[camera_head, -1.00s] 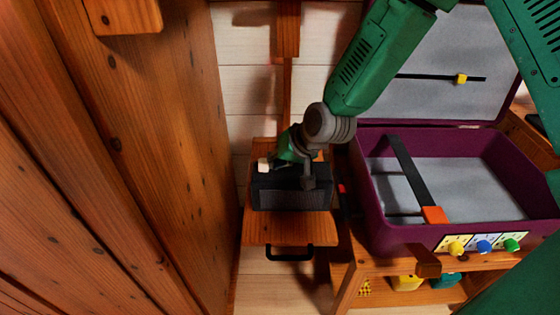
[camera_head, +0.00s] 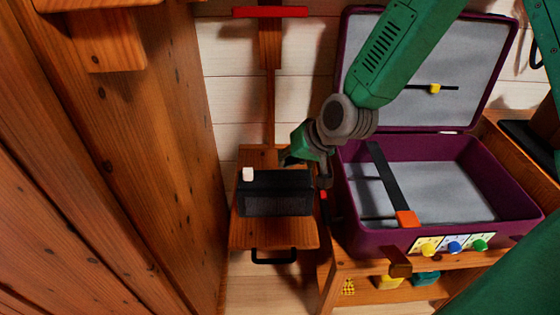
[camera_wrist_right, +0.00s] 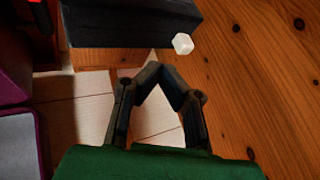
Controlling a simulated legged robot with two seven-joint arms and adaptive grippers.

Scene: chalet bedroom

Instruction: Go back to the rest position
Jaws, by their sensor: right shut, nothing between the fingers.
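My right gripper (camera_head: 290,158) is at the end of the green arm that comes down from the top right in the head view. It is just behind the black box and apart from it. In the right wrist view its two dark fingers (camera_wrist_right: 156,74) meet at the tips and hold nothing. The black box (camera_head: 275,195), with a small white knob (camera_head: 248,174) on its top left, sits on a small wooden stand (camera_head: 275,235). The box (camera_wrist_right: 130,22) and the white knob (camera_wrist_right: 183,43) also show in the wrist view, beyond the fingertips. My left gripper is not in view.
An open purple case (camera_head: 350,215) with a grey lining stands on a wooden table (camera_head: 345,270) to the right, close to my right arm. A wooden wall (camera_head: 150,150) fills the left. A red bar (camera_head: 270,12) is at the top.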

